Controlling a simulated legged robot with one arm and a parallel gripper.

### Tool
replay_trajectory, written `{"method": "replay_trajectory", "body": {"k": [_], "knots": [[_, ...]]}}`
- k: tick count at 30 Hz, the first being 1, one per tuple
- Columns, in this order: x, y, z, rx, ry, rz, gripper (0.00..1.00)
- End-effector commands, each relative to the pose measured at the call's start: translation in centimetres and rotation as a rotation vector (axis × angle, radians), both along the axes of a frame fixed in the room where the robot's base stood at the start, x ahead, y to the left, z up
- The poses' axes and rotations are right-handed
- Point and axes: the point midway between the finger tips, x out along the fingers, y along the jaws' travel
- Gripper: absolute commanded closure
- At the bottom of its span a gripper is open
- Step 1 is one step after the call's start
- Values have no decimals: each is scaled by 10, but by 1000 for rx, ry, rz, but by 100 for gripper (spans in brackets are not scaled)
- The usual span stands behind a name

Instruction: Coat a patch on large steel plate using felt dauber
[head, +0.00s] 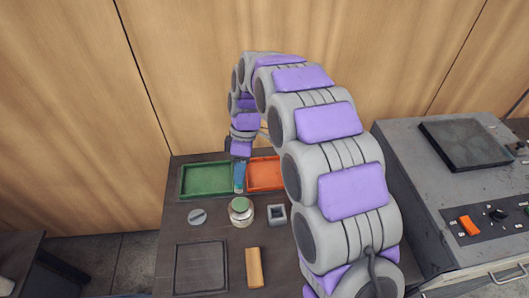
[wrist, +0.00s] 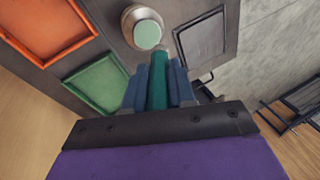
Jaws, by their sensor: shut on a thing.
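My gripper (wrist: 158,78) is shut on a teal-green handle (wrist: 157,90), which I take to be the felt dauber; its felt end is not clear to see. In the head view my gripper (head: 239,178) points down over the seam between two trays, behind the jar. The jar (head: 241,213) is glass with a green top surface; it also shows in the wrist view (wrist: 144,30), beyond the fingertips and apart from them. A dark square plate (head: 201,267), likely the large steel plate, lies flat at the front left of the table; part of it shows in the wrist view (wrist: 201,40).
A green tray (head: 182,183) and an orange tray (head: 265,172) sit at the table's back. A grey disc (head: 197,216), a small square grey holder (head: 277,214) and a yellow block (head: 253,267) lie around the jar. A grey machine (head: 420,165) stands at right, a wooden wall behind.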

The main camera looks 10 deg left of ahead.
Motion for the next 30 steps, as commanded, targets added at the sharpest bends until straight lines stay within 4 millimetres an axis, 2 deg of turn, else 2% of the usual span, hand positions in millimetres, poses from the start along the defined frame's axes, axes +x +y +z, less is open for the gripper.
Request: {"method": "replay_trajectory", "body": {"k": [3,8,24,30], "knots": [[-11,5,1,1,13,8,100],[-11,3,-3,4,14,8,100],[-10,6,-52,1,14,9,100],[-9,4,-58,3,12,8,100]]}}
